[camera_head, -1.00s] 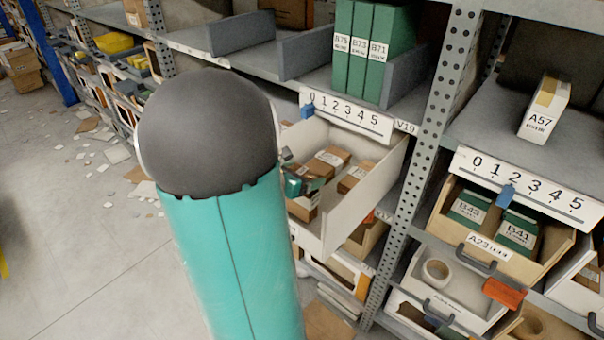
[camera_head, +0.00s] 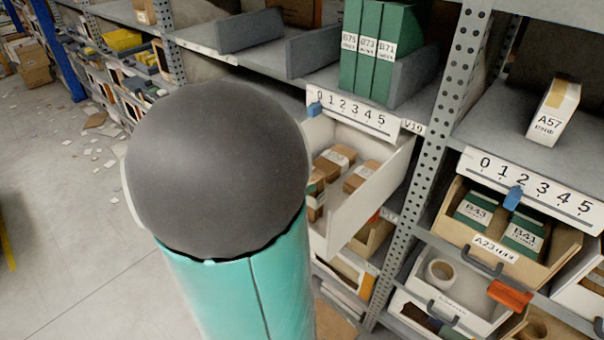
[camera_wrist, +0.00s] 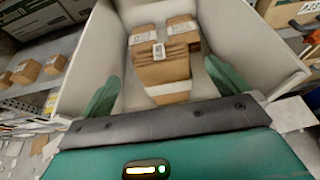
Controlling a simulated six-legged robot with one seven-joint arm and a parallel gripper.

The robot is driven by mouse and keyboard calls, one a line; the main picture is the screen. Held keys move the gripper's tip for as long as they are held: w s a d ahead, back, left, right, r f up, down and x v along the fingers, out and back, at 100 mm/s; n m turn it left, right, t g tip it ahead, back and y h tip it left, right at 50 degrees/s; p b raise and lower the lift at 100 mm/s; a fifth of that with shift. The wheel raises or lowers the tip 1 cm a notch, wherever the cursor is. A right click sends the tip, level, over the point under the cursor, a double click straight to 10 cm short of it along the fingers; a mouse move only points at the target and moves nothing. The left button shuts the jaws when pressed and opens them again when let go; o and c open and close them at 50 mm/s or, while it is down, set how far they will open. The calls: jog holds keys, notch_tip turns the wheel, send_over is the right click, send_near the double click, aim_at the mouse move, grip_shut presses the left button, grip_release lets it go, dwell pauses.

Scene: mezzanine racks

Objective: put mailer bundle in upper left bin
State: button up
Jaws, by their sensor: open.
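The mailer bundle (camera_wrist: 163,72), a brown stack with a white band and a small label, is inside a pulled-out white bin (camera_wrist: 233,40) in the wrist view. Two other brown banded packages lie behind it. My gripper (camera_wrist: 165,88) is open, its green fingers apart on either side of the bundle's near end, with visible gaps. In the head view the pulled-out bin (camera_head: 372,190) is under the left scale strip. Brown packages (camera_head: 361,176) show inside it. My arm hides the bin's left part and the gripper there.
Green binders (camera_head: 368,50) stand on the shelf above the bin. A perforated rack post (camera_head: 440,150) is right of it. Another bin (camera_head: 540,262) with green boxes is beyond the post. Floor at left is open, with scattered scraps.

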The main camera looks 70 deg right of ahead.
jog(key=v, duration=0.4)
jog(key=shift+a, duration=0.1)
jog(key=w+a+r+m+t+y, duration=0.2)
jog(key=w+a+m+t+y, duration=0.1)
jog(key=a, duration=1)
jog(key=w+a+r+m+t+y, duration=0.2)
jog(key=w+a+m+t+y, duration=0.2)
jog(key=a, duration=0.9)
jog(key=w+a+r+m+t+y, duration=0.2)
jog(key=w+a+m+t+y, duration=0.1)
jog(key=a, duration=0.9)
jog(key=m+t+y, duration=0.1)
jog(key=m+y, duration=0.1)
jog(key=m, duration=0.1)
jog(key=shift+w+a+r+y, duration=0.15)
jog(key=shift+w+a+y, duration=0.15)
jog(key=shift+w+a, duration=0.1)
